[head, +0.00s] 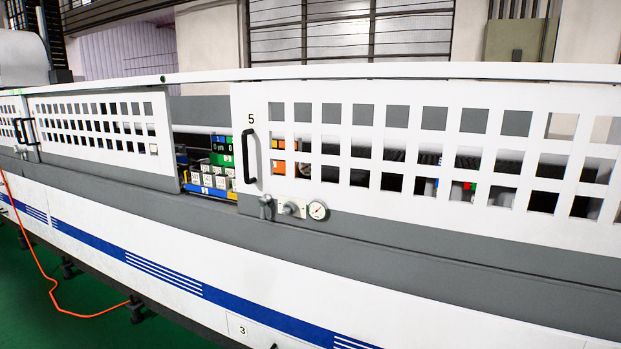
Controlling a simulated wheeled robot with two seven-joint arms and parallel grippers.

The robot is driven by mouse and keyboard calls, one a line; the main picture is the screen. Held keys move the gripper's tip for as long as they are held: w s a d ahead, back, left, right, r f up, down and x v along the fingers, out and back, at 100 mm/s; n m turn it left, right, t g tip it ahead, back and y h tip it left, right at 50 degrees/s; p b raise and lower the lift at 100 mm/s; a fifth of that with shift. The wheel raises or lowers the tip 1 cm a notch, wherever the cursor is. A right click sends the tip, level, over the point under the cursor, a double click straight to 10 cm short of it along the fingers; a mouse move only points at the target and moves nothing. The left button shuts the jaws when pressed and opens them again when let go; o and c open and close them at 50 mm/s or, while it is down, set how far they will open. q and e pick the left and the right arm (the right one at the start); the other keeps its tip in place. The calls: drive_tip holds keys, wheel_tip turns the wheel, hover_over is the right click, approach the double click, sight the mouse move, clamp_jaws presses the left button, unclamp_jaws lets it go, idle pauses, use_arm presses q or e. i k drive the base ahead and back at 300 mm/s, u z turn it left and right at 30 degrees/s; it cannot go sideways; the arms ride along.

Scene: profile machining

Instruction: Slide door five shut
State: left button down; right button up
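Door five (350,180) is a white sliding panel with rows of square holes, marked with a black "5" at its upper left. Its black vertical handle (249,156) is at its left edge. A gap stands between door five and the white perforated door to the left (100,140), so door five is partly open. Through the gap, colored blocks and boxes show inside the machine. Neither of my grippers is in the head view.
A pressure gauge (317,210) and valve fittings (288,208) sit just below door five's handle. A grey ledge (400,245) runs along below the doors. An orange cable (50,285) lies over the green floor at the left.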

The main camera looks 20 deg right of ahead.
sight(558, 246)
drive_tip(key=z, duration=0.5)
drive_tip(key=i, duration=1.2)
drive_tip(key=z, duration=0.35)
